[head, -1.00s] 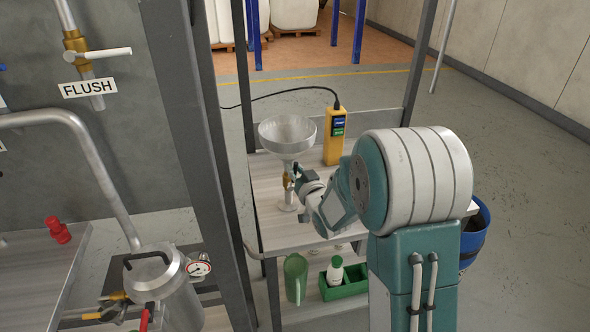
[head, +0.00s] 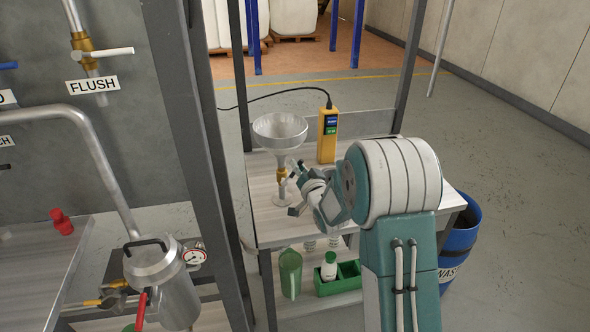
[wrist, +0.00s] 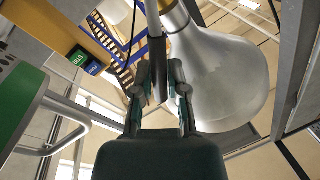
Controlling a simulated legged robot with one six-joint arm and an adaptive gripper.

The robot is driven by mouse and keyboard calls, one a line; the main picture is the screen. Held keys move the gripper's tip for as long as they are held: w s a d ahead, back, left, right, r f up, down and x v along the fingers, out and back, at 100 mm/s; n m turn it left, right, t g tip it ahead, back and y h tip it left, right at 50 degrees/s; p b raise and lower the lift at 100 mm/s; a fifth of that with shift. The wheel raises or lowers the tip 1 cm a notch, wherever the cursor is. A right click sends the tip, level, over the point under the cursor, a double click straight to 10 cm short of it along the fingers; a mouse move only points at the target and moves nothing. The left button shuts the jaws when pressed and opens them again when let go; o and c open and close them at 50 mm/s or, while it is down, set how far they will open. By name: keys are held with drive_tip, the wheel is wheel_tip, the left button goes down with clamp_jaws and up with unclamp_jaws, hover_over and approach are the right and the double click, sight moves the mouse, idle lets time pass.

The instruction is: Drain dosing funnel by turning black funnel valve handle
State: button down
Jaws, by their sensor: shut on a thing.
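The dosing funnel (head: 280,131) is a metal cone standing upright over the workbench, with a brass valve (head: 282,174) on its stem. In the wrist view the funnel's shiny bowl (wrist: 222,75) fills the right side. The black valve handle (wrist: 157,72) lies between my two fingers there, lengthwise along the gap. My gripper (head: 292,183) is at the valve, on the right of the stem, and is shut on the handle. In the head view the fingers and wrist hide the handle. I cannot tell the valve's position or see any flow.
A yellow device (head: 328,136) with a cable stands behind the funnel. On the lower shelf are a green jug (head: 290,274) and a green crate (head: 349,279) with a white bottle (head: 329,266). A dark frame post (head: 193,130) stands left; a blue bin (head: 461,235) stands right.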

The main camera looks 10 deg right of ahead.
drive_tip(key=shift+d+f+m+t+h, duration=0.25)
drive_tip(key=shift+d+f+m+h, duration=0.6)
drive_tip(key=shift+m, duration=1.45)
drive_tip(key=shift+d+f+m+t+h, duration=0.2)
drive_tip(key=shift+d+f+m+t, duration=0.15)
drive_tip(key=shift+f+m, duration=1.5)
drive_tip(key=shift+d+f+m+t+h, duration=0.2)
drive_tip(key=shift+d+f+m+h, duration=0.45)
drive_tip(key=shift+m, duration=2.1)
drive_tip(key=shift+f, duration=0.1)
drive_tip(key=c, duration=0.6)
unclamp_jaws()
drive_tip(key=shift+d, duration=0.1)
drive_tip(key=shift+c, duration=0.2)
drive_tip(key=s+f, duration=0.2)
drive_tip(key=s, duration=0.9)
drive_tip(key=shift+s+f, duration=0.15)
drive_tip(key=shift+s, duration=0.15)
